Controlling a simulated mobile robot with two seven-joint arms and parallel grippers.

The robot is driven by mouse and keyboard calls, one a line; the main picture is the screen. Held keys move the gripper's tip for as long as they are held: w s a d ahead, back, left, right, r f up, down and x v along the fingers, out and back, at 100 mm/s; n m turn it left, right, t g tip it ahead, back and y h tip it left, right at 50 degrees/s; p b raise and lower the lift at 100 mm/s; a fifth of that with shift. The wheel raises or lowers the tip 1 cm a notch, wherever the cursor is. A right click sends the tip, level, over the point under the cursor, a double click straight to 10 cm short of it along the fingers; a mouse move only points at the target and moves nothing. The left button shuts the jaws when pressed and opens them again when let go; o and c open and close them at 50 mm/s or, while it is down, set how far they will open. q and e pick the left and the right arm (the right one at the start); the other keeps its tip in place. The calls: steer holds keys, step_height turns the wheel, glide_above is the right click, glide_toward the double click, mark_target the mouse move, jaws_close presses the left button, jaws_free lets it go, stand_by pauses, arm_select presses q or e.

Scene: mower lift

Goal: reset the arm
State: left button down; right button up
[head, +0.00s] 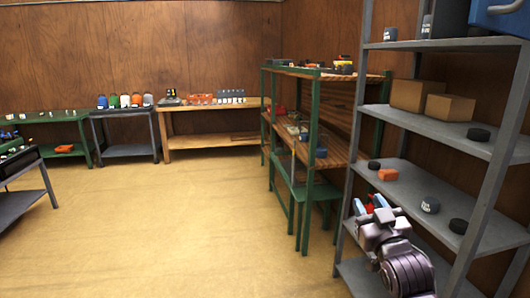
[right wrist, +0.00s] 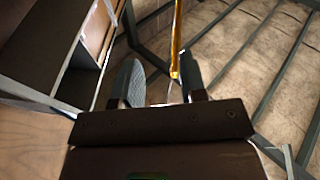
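My right arm reaches in at the lower right of the head view, with its right gripper (head: 380,218) in front of the lower part of the grey shelf rack. In the right wrist view the right gripper (right wrist: 161,78) has its two dark fingers apart. A thin yellow bar (right wrist: 176,38) shows beyond the fingers, with its lower end close to the right finger. I cannot tell whether it touches. Nothing is clearly held. My left gripper is not in the head view.
Several low tables line the back wall. The yellowish floor (head: 170,220) is clear in the middle.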

steer(key=s+d+f+g, duration=0.1)
steer(key=s+f+g, duration=0.35)
steer(key=f, duration=1.05)
steer(key=s+d+f+m+g+h, duration=0.1)
steer(key=s+d+f+g, duration=0.1)
steer(key=s+f, duration=0.9)
steer(key=s+d+f+m+g+h, duration=0.1)
steer(key=s+d+f+g, duration=0.1)
steer(key=s+f, duration=0.8)
steer(key=s, duration=0.3)
steer(key=shift+s+f, duration=0.25)
steer(key=shift+f, duration=0.15)
